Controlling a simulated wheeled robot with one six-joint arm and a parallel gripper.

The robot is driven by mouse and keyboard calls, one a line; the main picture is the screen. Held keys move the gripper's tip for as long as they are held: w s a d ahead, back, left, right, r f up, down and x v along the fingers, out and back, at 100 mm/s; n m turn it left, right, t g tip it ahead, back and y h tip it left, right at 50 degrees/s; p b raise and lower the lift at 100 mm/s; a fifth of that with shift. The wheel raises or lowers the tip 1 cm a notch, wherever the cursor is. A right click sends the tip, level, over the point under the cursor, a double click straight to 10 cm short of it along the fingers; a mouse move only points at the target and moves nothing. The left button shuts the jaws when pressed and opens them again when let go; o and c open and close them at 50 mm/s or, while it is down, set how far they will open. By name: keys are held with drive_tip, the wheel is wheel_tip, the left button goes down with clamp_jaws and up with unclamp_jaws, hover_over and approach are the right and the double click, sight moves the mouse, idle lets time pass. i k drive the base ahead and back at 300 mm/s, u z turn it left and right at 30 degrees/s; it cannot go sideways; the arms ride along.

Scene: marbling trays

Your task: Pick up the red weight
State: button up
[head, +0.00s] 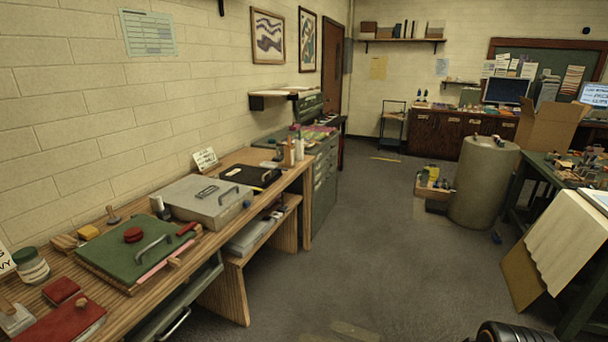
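A small round dark-red weight (133,234) with a knob-like shape sits on a green lidded tray (108,246) on the wooden bench along the left wall. The tray's lid has a grey metal handle beside the weight. A dark-red block (62,291) lies nearer the front of the bench, next to a larger red flat slab (66,324). My gripper is not visible. A dark rounded part at the bottom right edge may be mine.
The wooden bench (232,252) also bears a grey lidded tray (206,201), a jar (31,266) and small tools. Grey floor (340,250) is open right of the bench. A grey drum (483,182) and cloth-draped table stand at the right.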

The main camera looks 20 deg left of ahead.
sight(134, 234)
drive_tip(key=u, duration=0.95)
drive_tip(key=i, duration=0.95)
drive_tip(key=u, duration=1.95)
drive_tip(key=i, duration=1.3)
drive_tip(key=u, duration=0.5)
